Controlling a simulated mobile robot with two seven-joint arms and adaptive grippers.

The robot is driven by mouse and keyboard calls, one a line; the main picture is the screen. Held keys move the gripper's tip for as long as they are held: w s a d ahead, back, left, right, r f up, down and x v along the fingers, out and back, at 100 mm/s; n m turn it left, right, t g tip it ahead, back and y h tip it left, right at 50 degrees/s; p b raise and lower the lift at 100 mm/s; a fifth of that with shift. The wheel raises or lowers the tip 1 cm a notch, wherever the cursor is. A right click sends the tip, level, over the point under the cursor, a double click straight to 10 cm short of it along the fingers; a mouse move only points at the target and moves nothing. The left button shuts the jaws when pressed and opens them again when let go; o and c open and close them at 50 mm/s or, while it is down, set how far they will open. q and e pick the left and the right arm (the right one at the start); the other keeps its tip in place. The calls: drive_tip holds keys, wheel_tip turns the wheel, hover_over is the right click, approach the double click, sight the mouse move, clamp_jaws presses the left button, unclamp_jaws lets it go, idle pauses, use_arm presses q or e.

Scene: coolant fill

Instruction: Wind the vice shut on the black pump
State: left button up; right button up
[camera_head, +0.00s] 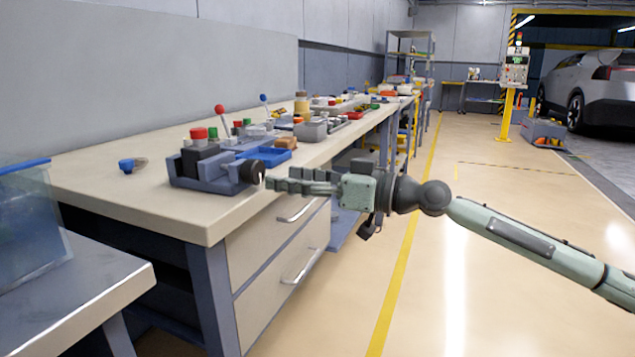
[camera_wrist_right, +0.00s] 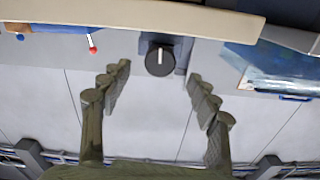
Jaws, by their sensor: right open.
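The blue-grey vice (camera_head: 215,183) stands near the front edge of the bench. The black pump (camera_head: 200,150), with a red top, sits between its jaws; I cannot tell how tightly. The vice's round black knob (camera_head: 252,172) faces my right gripper (camera_head: 272,185). In the right wrist view the knob (camera_wrist_right: 160,59), with a white mark on its face, lies between and just beyond the spread fingertips of the right gripper (camera_wrist_right: 159,74). That gripper is open and empty. No contact with the knob shows. My left gripper is in neither view.
A clear blue-rimmed bin (camera_head: 28,225) stands on the near-left table. The aisle floor right is clear.

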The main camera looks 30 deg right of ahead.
drive_tip(key=shift+v, duration=2.65)
